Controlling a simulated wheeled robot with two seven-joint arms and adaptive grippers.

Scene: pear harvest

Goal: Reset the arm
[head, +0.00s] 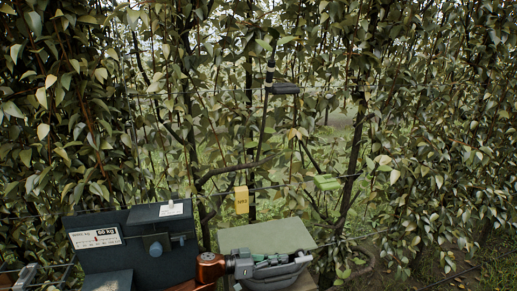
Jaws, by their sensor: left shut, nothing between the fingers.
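My left gripper (298,261) is at the bottom centre of the head view, at the end of my orange-brown arm link. It points to the right. Its dark grey fingers are shut with nothing seen held between them. It is in front of a flat grey-green panel (262,236) and overlaps its lower edge; I cannot tell whether they touch. My right gripper is not in view. No pear can be made out among the leaves.
A dark box (120,262) with a white weight label stands at the lower left. A leafy trellis hedge (440,130) fills the background. A yellow tag (241,200), a green clip (326,182) and a dark device (285,89) are among the branches.

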